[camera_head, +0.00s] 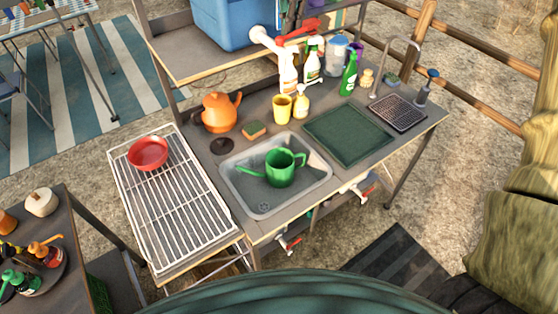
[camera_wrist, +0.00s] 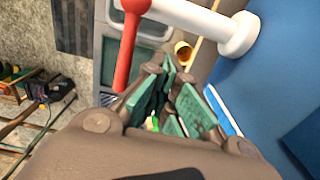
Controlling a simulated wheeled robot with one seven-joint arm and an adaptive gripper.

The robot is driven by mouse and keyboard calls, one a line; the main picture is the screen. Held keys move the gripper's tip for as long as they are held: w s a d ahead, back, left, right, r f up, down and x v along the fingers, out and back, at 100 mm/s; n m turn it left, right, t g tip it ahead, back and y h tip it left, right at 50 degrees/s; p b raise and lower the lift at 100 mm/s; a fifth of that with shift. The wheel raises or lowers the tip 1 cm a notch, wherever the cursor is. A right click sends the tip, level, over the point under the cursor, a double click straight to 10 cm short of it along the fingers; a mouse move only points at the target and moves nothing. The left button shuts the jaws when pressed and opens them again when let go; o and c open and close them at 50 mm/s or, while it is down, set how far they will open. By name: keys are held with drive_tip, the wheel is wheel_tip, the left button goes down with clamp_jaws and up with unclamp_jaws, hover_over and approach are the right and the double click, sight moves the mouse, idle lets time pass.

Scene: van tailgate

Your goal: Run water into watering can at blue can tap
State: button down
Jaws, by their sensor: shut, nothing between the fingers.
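The green watering can (camera_head: 282,171) stands in the grey sink basin (camera_head: 318,184), its spout pointing left. The blue water can (camera_head: 235,22) is on the shelf above the counter and fills the right of the wrist view (camera_wrist: 285,80). Its white tap (camera_head: 264,37) has a long red lever (camera_head: 301,30). In the wrist view the white tap (camera_wrist: 190,18) and red lever (camera_wrist: 129,55) lie just beyond my gripper (camera_wrist: 168,82). My gripper is shut and empty, apart from the lever. No water stream shows. I cannot clearly make out my gripper in the head view.
Spray bottles (camera_head: 289,74), a yellow cup (camera_head: 282,108) and an orange kettle (camera_head: 219,112) stand along the counter behind the sink. A red bowl (camera_head: 148,153) sits on the wire rack (camera_head: 175,205) at left. A drain mat (camera_head: 350,135) lies right of the sink.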

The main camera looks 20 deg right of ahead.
drive_tip(key=shift+s, duration=0.3)
drive_tip(key=s+d+r+p, duration=0.1)
drive_tip(key=s+r+p, duration=0.3)
drive_tip(key=p, duration=0.1)
drive_tip(key=shift+s+r+p, duration=0.3)
drive_tip(key=shift+r, duration=0.05)
idle(1.5)
drive_tip(key=s+a+p, duration=0.1)
drive_tip(key=s+a, duration=0.1)
drive_tip(key=s, duration=0.5)
drive_tip(key=shift+a+p, duration=0.3)
drive_tip(key=shift+a, duration=0.1)
drive_tip(key=shift+w+f, duration=0.1)
drive_tip(key=shift+f, duration=2.2)
